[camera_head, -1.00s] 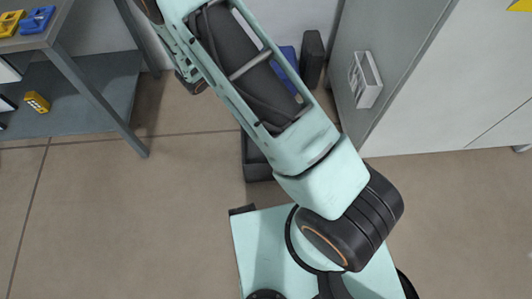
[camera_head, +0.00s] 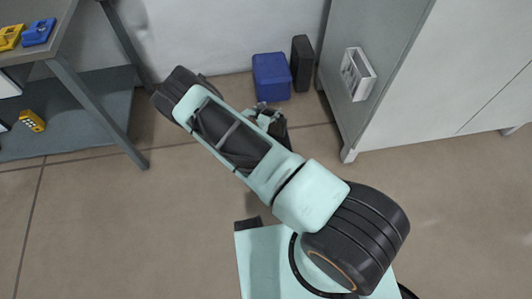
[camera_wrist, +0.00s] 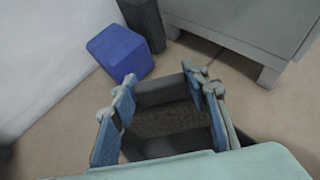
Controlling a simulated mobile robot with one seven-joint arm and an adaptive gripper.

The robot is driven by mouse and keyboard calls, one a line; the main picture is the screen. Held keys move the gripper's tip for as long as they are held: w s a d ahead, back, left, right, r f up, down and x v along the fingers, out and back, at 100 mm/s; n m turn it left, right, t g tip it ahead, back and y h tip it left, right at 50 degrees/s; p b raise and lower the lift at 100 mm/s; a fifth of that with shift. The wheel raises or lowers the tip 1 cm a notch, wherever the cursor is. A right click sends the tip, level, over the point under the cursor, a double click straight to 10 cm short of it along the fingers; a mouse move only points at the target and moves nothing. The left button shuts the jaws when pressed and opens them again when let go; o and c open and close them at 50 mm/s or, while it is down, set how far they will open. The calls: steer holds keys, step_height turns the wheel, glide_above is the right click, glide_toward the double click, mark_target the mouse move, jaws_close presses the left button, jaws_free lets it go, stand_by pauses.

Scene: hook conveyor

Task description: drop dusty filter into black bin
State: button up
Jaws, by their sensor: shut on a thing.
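My gripper (camera_wrist: 160,92) is shut on a dark-framed piece with a grey, speckled face, which I take as the dusty filter (camera_wrist: 168,122). The filter's near end is hidden by my gripper's body. In the head view my gripper (camera_head: 265,112) is partly hidden by my arm, and a dark part of the filter (camera_head: 279,131) shows beside it, over the floor. A narrow upright black container, apparently the black bin (camera_head: 302,62), stands against the wall; it also shows at the top of the wrist view (camera_wrist: 142,22). The gripper is apart from it.
A blue box (camera_head: 271,78) stands immediately left of the black container. A grey cabinet (camera_head: 385,60) with a picture plate is on the right. A grey bench (camera_head: 95,110) with yellow and blue items is on the left. The floor between is clear.

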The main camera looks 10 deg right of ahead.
steer(key=shift+f+b, duration=2.4)
steer(key=shift+f, duration=0.6)
steer(key=o, duration=1.6)
steer(key=shift+s+r, duration=0.1)
steer(key=v, duration=1.2)
